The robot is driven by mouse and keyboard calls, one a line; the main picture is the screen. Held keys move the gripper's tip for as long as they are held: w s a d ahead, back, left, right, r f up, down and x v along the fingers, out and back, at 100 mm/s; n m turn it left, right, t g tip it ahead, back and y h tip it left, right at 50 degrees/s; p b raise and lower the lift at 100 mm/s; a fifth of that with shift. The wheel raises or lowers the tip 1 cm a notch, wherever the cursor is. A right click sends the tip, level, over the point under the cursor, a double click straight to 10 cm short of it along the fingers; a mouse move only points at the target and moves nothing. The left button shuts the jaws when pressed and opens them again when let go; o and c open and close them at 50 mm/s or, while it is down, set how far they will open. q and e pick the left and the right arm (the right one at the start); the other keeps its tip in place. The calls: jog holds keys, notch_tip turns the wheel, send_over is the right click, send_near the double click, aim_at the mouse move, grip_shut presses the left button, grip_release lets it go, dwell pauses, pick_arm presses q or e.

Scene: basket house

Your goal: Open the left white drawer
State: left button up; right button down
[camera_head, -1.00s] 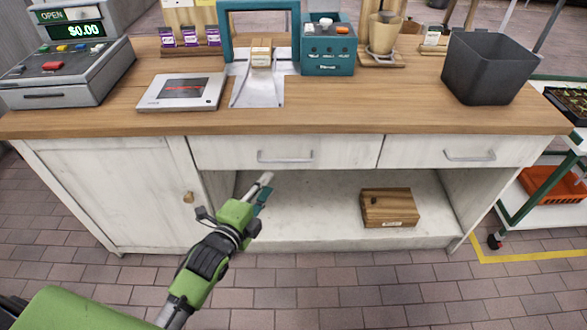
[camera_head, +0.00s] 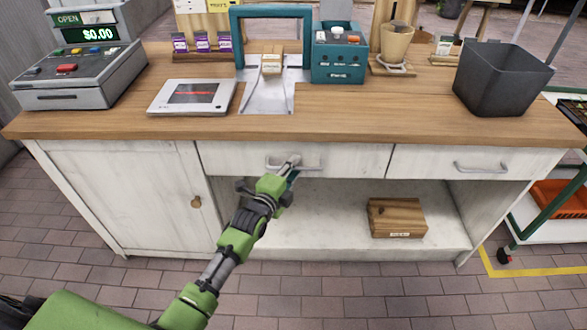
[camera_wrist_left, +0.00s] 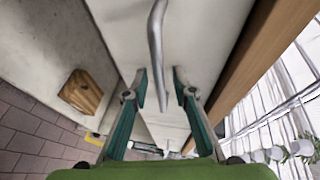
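The left white drawer (camera_head: 232,160) is shut under the wooden counter top. Its silver handle (camera_head: 312,162) runs across its front, and the handle also shows in the left wrist view (camera_wrist_left: 155,40). My left gripper (camera_head: 291,168) is at the middle of the handle and hides part of it. In the left wrist view my left gripper (camera_wrist_left: 162,88) has its two fingers apart, one on each side of the bar, with gaps showing. My right gripper is not in view.
The right drawer (camera_head: 430,162) with its own handle is shut beside it. Below is an open shelf with a wooden box (camera_head: 396,218). A white cupboard door (camera_head: 125,195) is at the left. The counter top (camera_head: 400,118) holds a cash register (camera_head: 75,75) and a grey bin (camera_head: 500,80).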

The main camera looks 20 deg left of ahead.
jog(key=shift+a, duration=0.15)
pick_arm(q)
grip_shut()
jog(key=shift+s, duration=0.15)
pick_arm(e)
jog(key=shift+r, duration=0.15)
